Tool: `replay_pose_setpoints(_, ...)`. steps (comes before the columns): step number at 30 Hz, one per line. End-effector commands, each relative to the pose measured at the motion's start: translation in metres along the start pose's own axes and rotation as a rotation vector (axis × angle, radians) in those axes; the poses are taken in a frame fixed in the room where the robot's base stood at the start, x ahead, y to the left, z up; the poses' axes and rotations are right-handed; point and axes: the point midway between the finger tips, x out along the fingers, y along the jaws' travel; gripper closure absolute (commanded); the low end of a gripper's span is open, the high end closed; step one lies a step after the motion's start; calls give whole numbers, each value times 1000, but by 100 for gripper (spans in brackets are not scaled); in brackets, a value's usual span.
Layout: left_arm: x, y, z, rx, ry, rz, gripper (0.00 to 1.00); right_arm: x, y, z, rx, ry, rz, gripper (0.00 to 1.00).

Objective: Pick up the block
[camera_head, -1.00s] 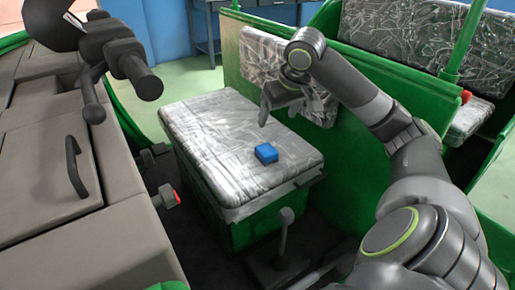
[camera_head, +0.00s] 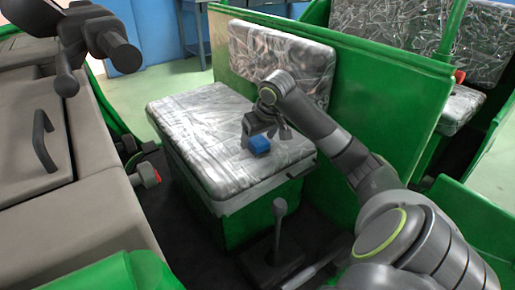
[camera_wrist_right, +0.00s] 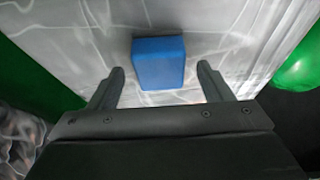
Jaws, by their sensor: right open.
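The blue block (camera_head: 259,145) lies on the plastic-wrapped seat cushion (camera_head: 190,120), near its front right side. My right gripper (camera_head: 262,134) is open, close to the block and just behind and above it in the head view. In the right wrist view the block (camera_wrist_right: 158,62) sits just beyond the open fingertips (camera_wrist_right: 161,72), roughly centred between them, with space on both sides. The fingers do not appear to touch it. My left gripper does not show.
A green panel with a wrapped backrest (camera_head: 285,62) stands behind the seat. A lever (camera_head: 279,220) rises from the floor in front of it. Handlebars (camera_head: 95,38) and a grey dashboard (camera_head: 45,210) are at left. The rest of the cushion is bare.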

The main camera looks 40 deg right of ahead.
Motion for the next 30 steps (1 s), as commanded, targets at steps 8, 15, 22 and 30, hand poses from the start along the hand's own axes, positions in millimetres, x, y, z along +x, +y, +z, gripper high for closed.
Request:
replay_pose_setpoints(8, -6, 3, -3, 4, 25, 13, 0, 16, 0, 0, 0, 0, 1, 27)
replay_pose_setpoints(15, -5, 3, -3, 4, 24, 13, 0, 15, 0, 0, 0, 0, 1, 43)
replay_pose_setpoints(22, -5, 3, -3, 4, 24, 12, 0, 15, 0, 0, 0, 0, 1, 73)
replay_pose_setpoints(30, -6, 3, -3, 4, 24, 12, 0, 13, 0, -1, 0, 1, 1, 76)
